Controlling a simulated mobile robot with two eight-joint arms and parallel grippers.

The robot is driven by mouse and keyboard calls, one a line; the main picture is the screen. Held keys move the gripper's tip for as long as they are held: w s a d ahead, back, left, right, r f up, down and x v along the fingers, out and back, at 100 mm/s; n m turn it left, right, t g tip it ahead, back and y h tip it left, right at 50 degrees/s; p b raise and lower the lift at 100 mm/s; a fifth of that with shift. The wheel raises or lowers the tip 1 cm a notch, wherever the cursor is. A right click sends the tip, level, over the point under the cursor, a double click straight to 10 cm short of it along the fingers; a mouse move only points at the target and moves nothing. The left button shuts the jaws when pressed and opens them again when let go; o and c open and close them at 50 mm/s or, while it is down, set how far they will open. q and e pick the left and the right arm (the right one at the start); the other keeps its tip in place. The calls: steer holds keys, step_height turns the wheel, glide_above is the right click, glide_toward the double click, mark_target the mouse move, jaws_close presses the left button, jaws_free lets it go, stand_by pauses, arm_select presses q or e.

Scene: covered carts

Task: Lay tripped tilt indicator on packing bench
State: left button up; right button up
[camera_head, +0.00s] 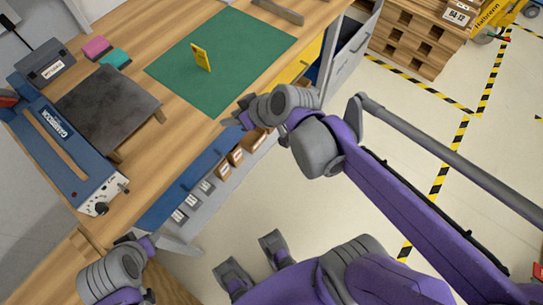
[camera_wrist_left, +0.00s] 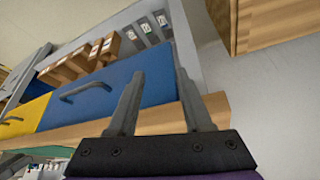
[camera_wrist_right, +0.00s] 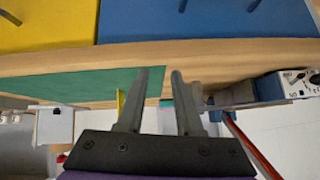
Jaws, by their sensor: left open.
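A small yellow tilt indicator (camera_head: 201,57) stands upright on the green mat (camera_head: 220,88) of the wooden packing bench (camera_head: 135,185). Whether it has tripped cannot be made out. It also shows in the right wrist view as a thin yellow strip (camera_wrist_right: 120,102), left of the fingers. My right gripper (camera_head: 238,112) is at the bench's front edge, below and right of the indicator and apart from it. Its fingers (camera_wrist_right: 160,72) are apart and empty. My left gripper is low at the left in the head view; its fingers (camera_wrist_left: 157,65) are open and empty in the left wrist view.
A blue device (camera_head: 60,140) with a dark plate (camera_head: 108,100) stands left of the mat. Pink (camera_head: 97,47) and teal (camera_head: 114,58) blocks lie behind it. Drawers and small bins (camera_head: 222,170) are under the bench front. Stacked pallets (camera_head: 415,38) stand at the upper right.

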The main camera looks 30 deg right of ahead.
steer(key=s+d+f+m+g+h, duration=0.1)
steer(key=s+f+h, duration=0.1)
steer(key=s+f, duration=0.2)
steer(key=s+d+f+m+g+h, duration=0.1)
steer(key=s+f, duration=0.3)
steer(key=s, duration=0.5)
steer(key=shift+s+d+m+g+h, duration=0.2)
steer(key=shift+d+m+g+h, duration=0.2)
steer(key=shift+d+g, duration=0.15)
step_height(320, 180, up, 8)
steer(key=w+p, duration=0.1)
steer(key=p, duration=0.5)
steer(key=shift+w+f+p, duration=0.2)
steer(key=shift+p, duration=0.1)
steer(key=shift+w+t, duration=0.15)
steer(key=shift+t, duration=0.1)
